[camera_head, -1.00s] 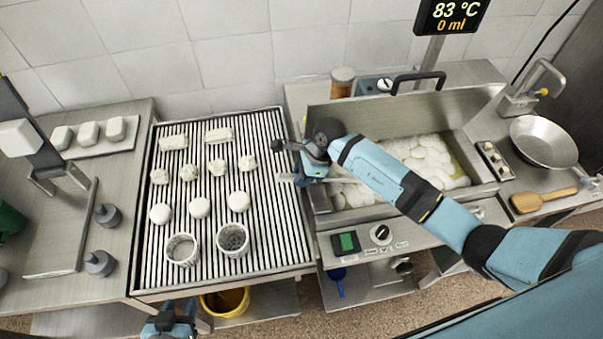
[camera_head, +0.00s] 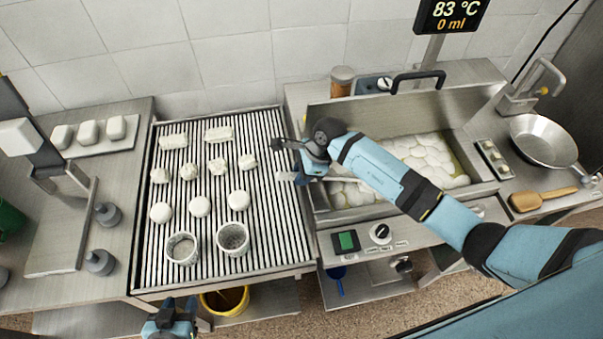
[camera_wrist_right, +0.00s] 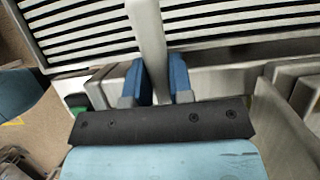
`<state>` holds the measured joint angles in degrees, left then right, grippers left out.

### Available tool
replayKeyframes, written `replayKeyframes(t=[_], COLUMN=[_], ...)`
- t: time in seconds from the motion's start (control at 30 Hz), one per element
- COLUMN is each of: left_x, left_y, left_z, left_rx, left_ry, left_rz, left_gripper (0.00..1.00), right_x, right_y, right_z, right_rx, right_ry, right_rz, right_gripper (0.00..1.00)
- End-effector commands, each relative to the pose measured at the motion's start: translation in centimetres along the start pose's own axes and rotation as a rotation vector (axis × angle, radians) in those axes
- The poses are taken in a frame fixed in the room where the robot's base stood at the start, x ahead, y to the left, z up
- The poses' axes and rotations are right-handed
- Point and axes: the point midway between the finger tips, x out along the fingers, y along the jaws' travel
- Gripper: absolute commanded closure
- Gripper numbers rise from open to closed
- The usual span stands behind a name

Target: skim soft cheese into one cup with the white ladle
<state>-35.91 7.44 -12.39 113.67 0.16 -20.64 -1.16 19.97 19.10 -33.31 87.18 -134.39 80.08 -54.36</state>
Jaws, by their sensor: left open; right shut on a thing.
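My right gripper (camera_head: 284,160) is above the left edge of the vat, beside the draining rack. In the right wrist view its blue fingers (camera_wrist_right: 161,76) are shut on the pale ladle handle (camera_wrist_right: 147,38). The white ladle (camera_head: 343,180) also shows as a thin strip by my right gripper; I cannot make out its bowl. The vat (camera_head: 487,190) holds white soft cheese (camera_head: 420,150), partly behind my right arm. Two perforated cups stand at the rack's front, a left cup (camera_head: 182,249) and a right cup (camera_head: 233,240); their contents are unclear. My left gripper (camera_head: 172,318) is open, low in front of the rack.
The ribbed draining rack (camera_head: 270,215) carries several white cheeses behind the cups. A yellow bucket (camera_head: 225,301) is below it. A tray with white pieces (camera_head: 88,132) and dark weights (camera_head: 100,262) lie left. A metal pan (camera_head: 543,141) and wooden paddle (camera_head: 537,199) lie right of the vat.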

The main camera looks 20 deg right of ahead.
Motion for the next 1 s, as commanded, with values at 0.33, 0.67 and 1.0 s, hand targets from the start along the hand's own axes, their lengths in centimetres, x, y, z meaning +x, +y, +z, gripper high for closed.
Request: replayKeyframes(t=[0.33, 0.67, 1.0], left_x=[-1.1, -1.2, -1.2], left_y=[0.0, -0.1, -0.1], left_z=[-1.7, -2.5, -2.5], left_rx=[0.000, 0.001, 0.001], left_ry=[0.001, 0.007, 0.007], left_rz=[0.000, -0.001, -0.001], left_gripper=[0.57, 0.57, 0.57], right_x=[-2.8, -5.1, -7.6], right_y=[-0.1, -0.1, -0.1], right_z=[1.2, 2.2, 3.3], right_rx=[-0.001, -0.001, -0.001], right_ry=[0.036, 0.070, 0.106], right_rz=[-0.002, -0.002, -0.003], right_gripper=[1.00, 1.00, 1.00])
